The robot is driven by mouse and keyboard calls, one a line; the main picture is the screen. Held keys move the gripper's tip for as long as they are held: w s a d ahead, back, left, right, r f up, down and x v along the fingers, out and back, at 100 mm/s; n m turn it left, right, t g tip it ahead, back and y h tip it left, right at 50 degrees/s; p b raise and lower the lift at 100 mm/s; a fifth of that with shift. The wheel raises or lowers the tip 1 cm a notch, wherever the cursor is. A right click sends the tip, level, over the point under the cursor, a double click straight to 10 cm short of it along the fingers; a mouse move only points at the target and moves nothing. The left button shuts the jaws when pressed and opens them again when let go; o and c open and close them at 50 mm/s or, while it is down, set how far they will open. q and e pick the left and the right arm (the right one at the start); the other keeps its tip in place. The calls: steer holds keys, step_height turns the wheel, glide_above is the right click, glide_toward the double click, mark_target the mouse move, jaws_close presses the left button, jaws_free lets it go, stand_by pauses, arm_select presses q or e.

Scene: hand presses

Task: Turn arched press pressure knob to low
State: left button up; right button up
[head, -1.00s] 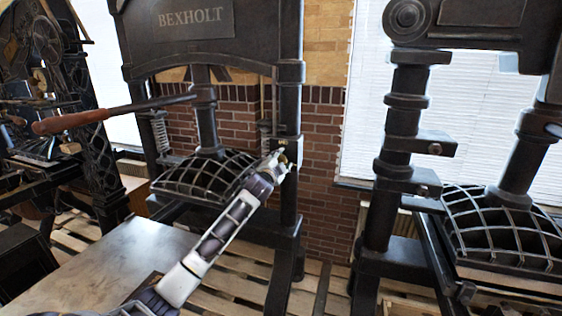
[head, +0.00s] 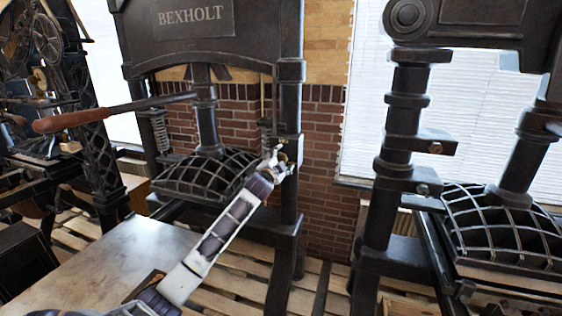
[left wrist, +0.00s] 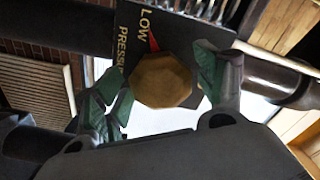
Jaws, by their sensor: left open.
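The black press (head: 196,42) lettered BEXHOLT, with an arched crosspiece, stands at centre in the head view. My left gripper (head: 280,163) is at its right column, largely hiding the knob there. In the left wrist view, the brass, many-sided knob (left wrist: 160,80) is seen face on, beside a dark plate (left wrist: 128,30) reading LOW and PRESSURE with a red mark next to the knob. The open left gripper (left wrist: 158,84) has its green-padded fingers on either side of the knob. Whether the pads touch it I cannot tell. My right gripper is not in view.
A lever with a wooden handle (head: 75,121) sticks out left of the press. A second press (head: 407,125) stands at right, and another machine (head: 40,110) at far left. A pale tabletop (head: 105,262) lies at the front left. A brick wall (head: 326,200) is behind.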

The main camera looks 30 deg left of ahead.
arm_select(q)
steer(key=shift+s, duration=0.15)
steer(key=v, duration=1.1)
steer(key=shift+s, duration=0.3)
stand_by(0.4)
steer(key=shift+f, duration=0.1)
stand_by(0.4)
